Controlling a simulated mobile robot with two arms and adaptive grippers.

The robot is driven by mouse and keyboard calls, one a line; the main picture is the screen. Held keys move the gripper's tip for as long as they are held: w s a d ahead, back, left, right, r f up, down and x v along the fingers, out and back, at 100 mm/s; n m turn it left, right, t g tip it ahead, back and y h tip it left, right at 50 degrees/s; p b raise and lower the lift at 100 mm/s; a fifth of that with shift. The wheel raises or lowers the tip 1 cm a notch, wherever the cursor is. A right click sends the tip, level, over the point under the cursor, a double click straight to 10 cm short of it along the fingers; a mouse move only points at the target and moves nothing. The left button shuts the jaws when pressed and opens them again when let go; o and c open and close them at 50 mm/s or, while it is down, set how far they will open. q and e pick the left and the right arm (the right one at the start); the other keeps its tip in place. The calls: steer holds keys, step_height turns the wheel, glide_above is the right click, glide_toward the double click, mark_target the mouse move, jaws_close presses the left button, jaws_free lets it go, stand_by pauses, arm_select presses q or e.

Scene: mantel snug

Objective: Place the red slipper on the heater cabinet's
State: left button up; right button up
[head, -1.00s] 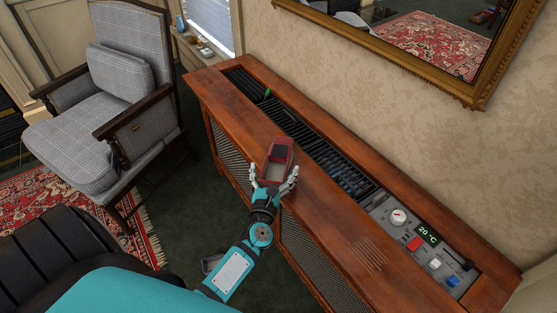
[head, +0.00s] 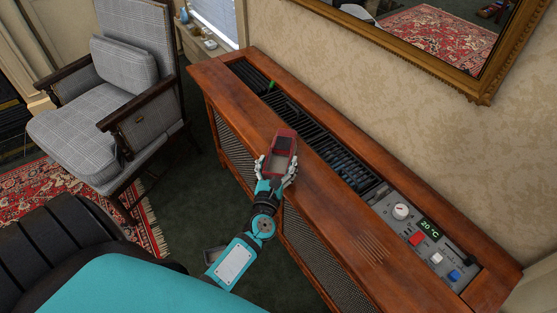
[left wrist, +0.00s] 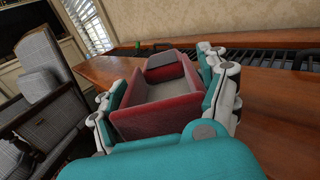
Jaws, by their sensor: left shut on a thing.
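The red slipper (head: 281,150) is boxy, with a grey inside and a dark panel at its far end. My left gripper (head: 277,167) is shut on it, with fingers on both sides. In the left wrist view the slipper (left wrist: 158,109) sits between the fingers of the gripper (left wrist: 165,95). The heater cabinet (head: 330,215) is wooden, with a long dark slotted grille (head: 335,152) along its top. The slipper is over the wooden top, beside the grille; whether it touches the top I cannot tell. My right gripper is not in view.
A control panel (head: 425,237) with knobs and a 20 °C display is at the cabinet's right end. A small green thing (head: 271,86) lies at the grille's far end. A grey armchair (head: 100,110) stands left. A gilt mirror (head: 470,84) hangs above. The wooden top near the panel is clear.

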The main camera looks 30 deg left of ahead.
arm_select(q)
steer(key=r, duration=0.1)
steer(key=r+p, duration=0.1)
steer(key=r, duration=0.1)
steer(key=shift+s+r, duration=0.2)
steer(key=shift+r, duration=0.1)
steer(key=a+r+b+v, duration=0.1)
steer(key=b+v, duration=0.2)
steer(key=v, duration=1.2)
steer(key=s+d+r+m+t+h+p, duration=0.1)
steer(key=d+r+m+h+p, duration=0.3)
steer(key=d+r, duration=0.5)
step_height(320, 180, up, 4)
steer(key=h, duration=0.2)
steer(key=shift+d+h+p, duration=0.2)
steer(key=shift+h+p, duration=0.1)
steer(key=shift+h, duration=0.1)
steer(key=shift+f+m, duration=0.1)
steer(key=shift+m, duration=0.2)
